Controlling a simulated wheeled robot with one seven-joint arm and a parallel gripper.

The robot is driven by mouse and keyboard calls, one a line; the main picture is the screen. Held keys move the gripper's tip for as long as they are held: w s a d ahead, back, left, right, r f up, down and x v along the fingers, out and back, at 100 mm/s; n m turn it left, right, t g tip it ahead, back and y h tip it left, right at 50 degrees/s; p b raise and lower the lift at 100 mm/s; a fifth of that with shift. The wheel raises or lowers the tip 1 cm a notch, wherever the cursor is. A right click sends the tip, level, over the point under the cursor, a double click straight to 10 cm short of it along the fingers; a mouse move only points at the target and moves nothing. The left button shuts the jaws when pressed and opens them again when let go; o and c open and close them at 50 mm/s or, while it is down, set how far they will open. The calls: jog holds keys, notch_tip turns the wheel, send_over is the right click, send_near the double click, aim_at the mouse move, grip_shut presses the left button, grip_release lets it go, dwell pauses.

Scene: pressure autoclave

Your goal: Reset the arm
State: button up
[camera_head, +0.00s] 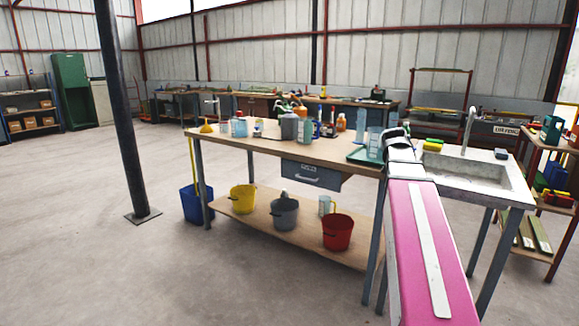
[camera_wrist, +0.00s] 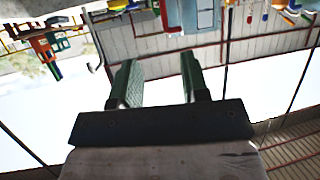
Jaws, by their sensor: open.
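My gripper (camera_wrist: 157,60) shows in the wrist view with its two dark green fingers well apart and nothing between them. The wrist picture is upside down, with the wall and bright openings behind the fingers. In the head view my pink arm link reaches from the bottom edge up to beside the sink. The fingers cannot be made out in that view. The workbench (camera_head: 260,148) stands left of my arm, and the sink (camera_head: 470,170) lies just right of it.
A green tray (camera_head: 358,157) with clear containers lies on the bench close to my arm. Several bottles and a yellow funnel (camera_head: 206,126) stand farther left. Buckets, including a red one (camera_head: 337,232), sit on the lower shelf. A dark post (camera_head: 122,110) stands left, with open floor around it.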

jog(key=s+a+f+n+g+y, duration=0.1)
jog(key=s+a+f+g, duration=0.3)
jog(key=f, duration=0.7)
jog(key=s+a+f+n+g+y, duration=0.15)
jog(key=s+a+f, duration=0.35)
jog(key=f, duration=0.6)
jog(key=s+a+f+n+g+y, duration=0.15)
jog(key=s+a+f+g, duration=0.35)
jog(key=f, duration=0.6)
jog(key=s+a+f+g+y, duration=0.1)
jog(key=s+a+f, duration=0.5)
jog(key=s+f, duration=0.3)
jog(key=shift+s+a+f+n+g, duration=0.3)
jog(key=shift+s+f+g, duration=0.1)
jog(key=shift+f, duration=0.25)
